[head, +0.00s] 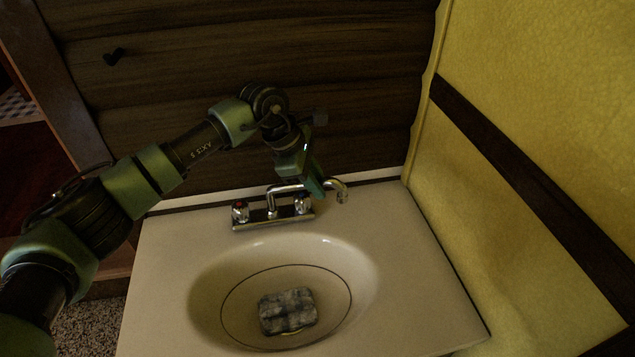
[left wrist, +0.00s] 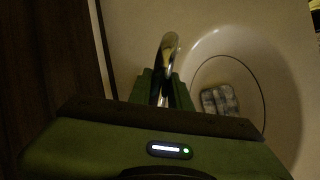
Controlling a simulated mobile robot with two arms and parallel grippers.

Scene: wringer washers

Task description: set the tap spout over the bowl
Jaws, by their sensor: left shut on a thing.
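The chrome tap spout (head: 341,190) runs from the tap body (head: 273,217) toward the right, and its curved tip is beside the bowl's far right, above the counter. The oval sink bowl (head: 215,295) is in front of the tap. My left gripper (head: 318,188) is shut on the spout near its outer end. In the left wrist view the spout (left wrist: 169,45) passes between the two fingers of the gripper (left wrist: 163,85), and the bowl (left wrist: 285,75) lies to the right. My right gripper is not in view.
A grey patterned block (head: 288,311) lies in the bowl. A yellow wall (head: 510,240) stands close on the right, and a dark plank wall (head: 340,90) is behind the tap. The pale counter (head: 420,270) is bare right of the bowl.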

